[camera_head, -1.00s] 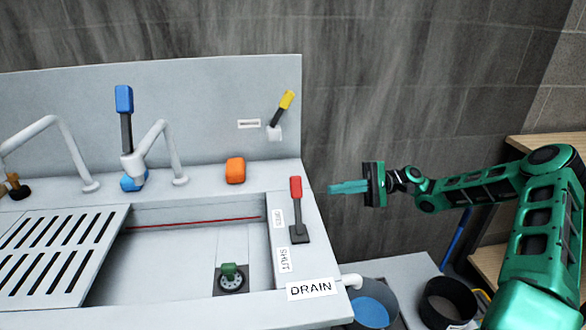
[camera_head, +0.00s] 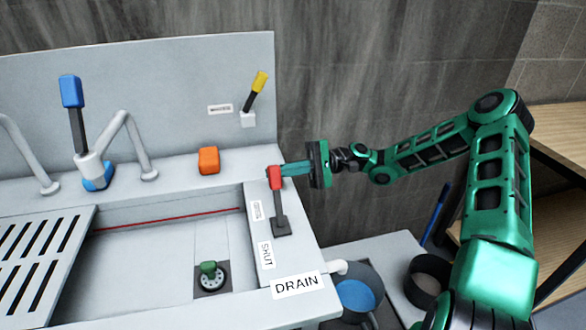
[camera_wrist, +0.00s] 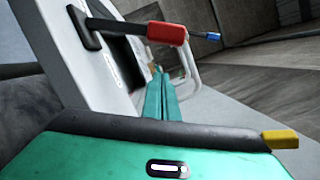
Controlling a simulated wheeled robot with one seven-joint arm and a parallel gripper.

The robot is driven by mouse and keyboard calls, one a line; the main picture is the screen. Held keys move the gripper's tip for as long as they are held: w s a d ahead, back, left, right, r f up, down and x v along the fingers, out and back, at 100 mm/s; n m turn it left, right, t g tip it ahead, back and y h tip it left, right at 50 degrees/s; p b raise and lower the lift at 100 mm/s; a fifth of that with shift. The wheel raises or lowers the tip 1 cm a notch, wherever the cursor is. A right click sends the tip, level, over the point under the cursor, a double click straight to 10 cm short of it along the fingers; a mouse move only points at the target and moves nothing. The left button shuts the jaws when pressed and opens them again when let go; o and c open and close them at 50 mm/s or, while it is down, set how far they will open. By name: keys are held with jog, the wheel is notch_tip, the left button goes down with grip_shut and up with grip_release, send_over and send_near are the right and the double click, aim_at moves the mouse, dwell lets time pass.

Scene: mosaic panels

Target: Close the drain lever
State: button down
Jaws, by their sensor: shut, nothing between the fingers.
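The drain lever (camera_head: 279,203) stands on the right rim of the sink, with a dark base and shaft and a red handle on top. A "SHUT" label (camera_head: 266,254) and a "DRAIN" label (camera_head: 298,285) lie nearer on the rim. My gripper (camera_head: 284,169) is shut and empty, its teal fingertips right at the red handle from the right; I cannot tell whether they touch. In the wrist view the red handle (camera_wrist: 166,33) lies just beyond the closed fingers (camera_wrist: 162,92). The green drain plug (camera_head: 208,269) sits over the drain in the basin.
A yellow-handled lever (camera_head: 257,87) is on the backsplash, and a blue-handled lever (camera_head: 74,110) is beside the faucet. An orange block (camera_head: 208,160) sits on the back ledge. A blue-filled bucket (camera_head: 356,298) and a dark pot (camera_head: 428,278) stand at lower right.

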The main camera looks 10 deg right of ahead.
aim_at(277, 195)
jog(key=shift+s+d+r, duration=0.1)
jog(key=shift+s+r, duration=0.4)
jog(key=shift+s, duration=0.35)
jog(key=shift+s+d+r, duration=0.1)
jog(key=shift+s+r, duration=0.35)
jog(key=shift+s, duration=0.35)
